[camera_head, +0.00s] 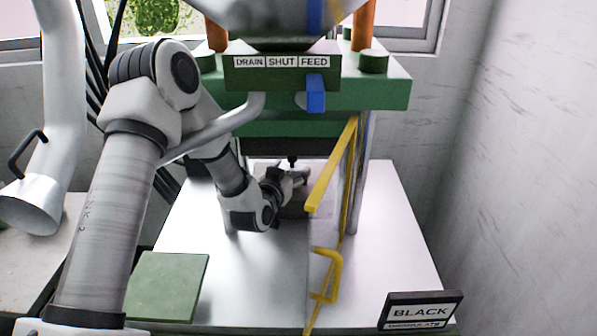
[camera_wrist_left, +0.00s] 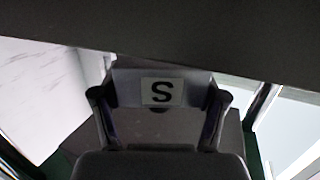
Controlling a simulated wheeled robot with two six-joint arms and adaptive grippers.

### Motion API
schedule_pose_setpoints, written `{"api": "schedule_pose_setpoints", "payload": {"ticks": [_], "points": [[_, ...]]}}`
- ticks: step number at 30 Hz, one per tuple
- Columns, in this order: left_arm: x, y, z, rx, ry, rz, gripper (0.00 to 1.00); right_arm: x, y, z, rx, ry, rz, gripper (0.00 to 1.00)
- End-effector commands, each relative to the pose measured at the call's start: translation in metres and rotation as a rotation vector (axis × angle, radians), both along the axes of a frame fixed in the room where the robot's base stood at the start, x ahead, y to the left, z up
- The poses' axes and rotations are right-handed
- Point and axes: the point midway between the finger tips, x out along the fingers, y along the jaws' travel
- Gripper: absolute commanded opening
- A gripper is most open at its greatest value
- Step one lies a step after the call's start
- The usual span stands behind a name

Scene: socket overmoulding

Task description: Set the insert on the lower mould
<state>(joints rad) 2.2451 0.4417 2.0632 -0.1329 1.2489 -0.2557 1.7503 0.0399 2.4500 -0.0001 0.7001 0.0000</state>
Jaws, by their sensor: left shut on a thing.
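My left gripper (camera_head: 298,176) reaches in under the green press from the left. In the left wrist view its two fingers (camera_wrist_left: 160,112) are closed on the sides of a grey piece marked "S" (camera_wrist_left: 160,75), which looks like the insert. The insert is hard to make out in the head view. A dark block that looks like the lower mould (camera_head: 292,211) stands on the pale table just below the gripper, partly hidden by it. I cannot tell whether the insert touches the mould. My right gripper is not in view.
The green press (camera_head: 390,92) with a DRAIN/SHUT/FEED panel (camera_head: 282,62) hangs overhead. A yellow guard frame (camera_head: 331,165) stands right of the gripper. A green pad (camera_head: 167,286) lies front left and a BLACK sign (camera_head: 420,311) front right. The table's right side (camera_head: 395,240) is clear.

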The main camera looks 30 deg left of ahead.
Motion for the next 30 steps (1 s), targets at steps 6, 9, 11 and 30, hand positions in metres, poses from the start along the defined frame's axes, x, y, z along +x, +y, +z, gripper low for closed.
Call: {"api": "schedule_pose_setpoints", "payload": {"ticks": [6, 9, 11, 30], "points": [[-0.009, 0.000, -0.018, 0.001, -0.003, 0.001, 0.07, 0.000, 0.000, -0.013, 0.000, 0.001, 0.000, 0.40], [-0.010, 0.000, -0.019, 0.000, 0.002, 0.001, 0.79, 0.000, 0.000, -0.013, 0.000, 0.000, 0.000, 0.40], [-0.010, 0.000, -0.019, 0.000, 0.002, 0.001, 0.98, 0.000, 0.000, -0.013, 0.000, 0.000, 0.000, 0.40], [-0.061, -0.009, -0.009, -0.005, 0.005, 0.003, 0.98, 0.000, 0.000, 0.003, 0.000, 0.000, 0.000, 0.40]]}}
